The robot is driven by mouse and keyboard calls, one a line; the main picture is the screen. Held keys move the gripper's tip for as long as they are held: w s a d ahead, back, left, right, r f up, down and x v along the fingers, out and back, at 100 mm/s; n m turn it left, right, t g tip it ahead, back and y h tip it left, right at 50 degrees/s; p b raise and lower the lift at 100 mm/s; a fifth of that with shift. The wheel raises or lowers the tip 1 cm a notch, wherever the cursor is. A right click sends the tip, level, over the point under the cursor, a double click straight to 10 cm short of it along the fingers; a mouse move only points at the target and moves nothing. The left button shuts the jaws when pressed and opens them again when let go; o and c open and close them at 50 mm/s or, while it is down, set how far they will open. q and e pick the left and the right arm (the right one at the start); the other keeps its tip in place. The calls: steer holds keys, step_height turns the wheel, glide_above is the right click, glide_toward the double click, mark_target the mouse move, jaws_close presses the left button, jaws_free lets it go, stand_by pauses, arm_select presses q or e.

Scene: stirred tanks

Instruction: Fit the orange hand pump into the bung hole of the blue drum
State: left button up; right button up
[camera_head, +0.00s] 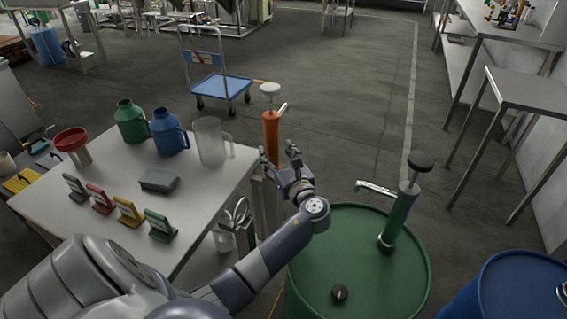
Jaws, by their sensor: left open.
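The orange hand pump (271,128) stands upright just beyond the right side of the grey table, with a pale knob on top and a short spout to the right. My left gripper (279,155) is open, its fingers near the pump's body. I cannot tell whether they touch it. The pump's lower end is hidden behind the gripper and table. The blue drum (510,290) is at the bottom right, cut off by the picture edge. A pale ring shows at its right edge; I cannot tell whether that is the bung hole. My right gripper is not in view.
A green drum (335,255) with an upright green pump (398,215) stands between my left arm and the blue drum. The grey table (205,185) holds jugs and small coloured stands. A blue trolley (220,85) stands behind. Open floor lies beyond the green drum.

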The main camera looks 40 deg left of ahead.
arm_select(q)
steer(key=x, duration=0.5)
jaws_close()
steer(key=c, duration=1)
jaws_free()
steer(key=shift+c, duration=0.2)
steer(key=shift+r, duration=0.1)
